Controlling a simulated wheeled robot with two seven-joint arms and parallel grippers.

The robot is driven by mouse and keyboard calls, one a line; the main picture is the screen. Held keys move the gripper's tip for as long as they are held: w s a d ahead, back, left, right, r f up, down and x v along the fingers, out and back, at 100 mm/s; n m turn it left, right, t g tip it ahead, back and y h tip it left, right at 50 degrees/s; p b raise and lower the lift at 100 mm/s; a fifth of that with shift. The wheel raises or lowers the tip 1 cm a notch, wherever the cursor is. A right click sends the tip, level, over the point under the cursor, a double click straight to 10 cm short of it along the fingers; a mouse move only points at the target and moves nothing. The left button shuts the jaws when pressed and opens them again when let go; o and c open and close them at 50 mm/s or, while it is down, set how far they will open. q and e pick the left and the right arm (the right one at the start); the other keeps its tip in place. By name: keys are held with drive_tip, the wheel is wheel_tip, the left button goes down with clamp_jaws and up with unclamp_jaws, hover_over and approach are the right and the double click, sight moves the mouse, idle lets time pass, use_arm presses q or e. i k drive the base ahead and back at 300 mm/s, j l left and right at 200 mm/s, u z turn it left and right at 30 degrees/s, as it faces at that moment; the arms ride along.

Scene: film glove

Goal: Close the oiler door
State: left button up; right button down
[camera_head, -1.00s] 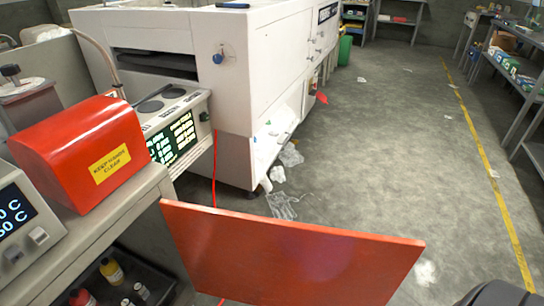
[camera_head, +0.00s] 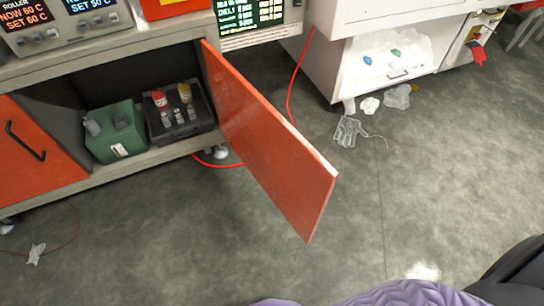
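The red-orange cabinet door (camera_head: 265,140) stands wide open. It is hinged at the right side of the cabinet opening and sticks out into the room over the floor. The cabinet's inside is open to view. It holds a green box (camera_head: 116,132) and a black tray (camera_head: 178,118) with several small bottles. Neither of my grippers shows in this view, and nothing is seen touching the door.
Another red door (camera_head: 36,152) with a black handle looks shut at the left. A red cable (camera_head: 217,162) runs over the floor behind the open door. Floor in front is mostly clear.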

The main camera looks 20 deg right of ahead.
sight(300, 181)
drive_tip(key=l+u, duration=0.25)
drive_tip(key=l, duration=0.3)
drive_tip(key=l+u, duration=0.25)
drive_tip(key=l, duration=0.35)
drive_tip(key=k+l+u, duration=0.2)
drive_tip(key=l, duration=0.35)
drive_tip(key=i+l+u, duration=0.3)
drive_tip(key=l, duration=0.3)
drive_tip(key=i+l+u, duration=0.15)
drive_tip(key=l, duration=0.2)
